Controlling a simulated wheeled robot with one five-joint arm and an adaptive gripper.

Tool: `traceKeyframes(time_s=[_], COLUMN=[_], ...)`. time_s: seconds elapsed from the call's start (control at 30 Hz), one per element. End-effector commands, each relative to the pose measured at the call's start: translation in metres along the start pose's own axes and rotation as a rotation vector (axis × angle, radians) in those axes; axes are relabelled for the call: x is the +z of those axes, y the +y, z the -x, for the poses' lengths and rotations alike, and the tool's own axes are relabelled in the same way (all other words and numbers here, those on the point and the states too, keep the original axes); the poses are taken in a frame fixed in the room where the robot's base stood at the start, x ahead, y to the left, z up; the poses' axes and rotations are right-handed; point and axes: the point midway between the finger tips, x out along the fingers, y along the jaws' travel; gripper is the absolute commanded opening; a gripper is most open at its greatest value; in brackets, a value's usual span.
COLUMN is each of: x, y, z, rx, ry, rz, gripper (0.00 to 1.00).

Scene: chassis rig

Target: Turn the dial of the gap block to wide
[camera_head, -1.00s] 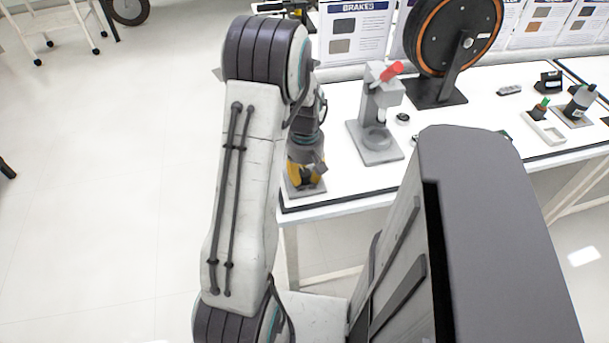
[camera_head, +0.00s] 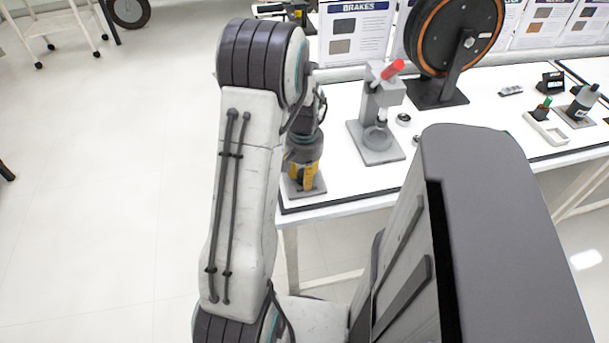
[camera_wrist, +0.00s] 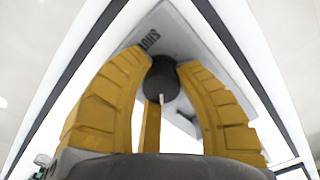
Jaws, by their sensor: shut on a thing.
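The gap block is a grey plate (camera_head: 316,188) near the table's front left corner. In the wrist view the plate (camera_wrist: 172,32) carries dark lettering that I cannot read surely. Its dial (camera_wrist: 160,77) is a dark round knob with a white pointer line, which points toward the bottom of the wrist view. My gripper (camera_wrist: 163,67) has its yellow fingers shut around the dial from both sides. In the head view my gripper (camera_head: 304,176) points down at the plate and hides the dial.
A grey press-like fixture with a red handle (camera_head: 384,110) stands to the right of the block. Behind it is a large black disc with an orange ring (camera_head: 430,35). Small items and bottles lie farther right on the white table (camera_head: 340,185).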

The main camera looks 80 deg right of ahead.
Motion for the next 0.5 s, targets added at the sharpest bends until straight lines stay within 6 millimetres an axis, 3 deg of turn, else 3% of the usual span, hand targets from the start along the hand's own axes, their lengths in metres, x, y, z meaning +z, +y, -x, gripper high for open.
traceKeyframes(time_s=[0.5], x=[0.0053], y=[-0.0021], z=[-0.0039], rx=[0.006], ry=[-0.019], rz=[-0.488], gripper=[0.00])
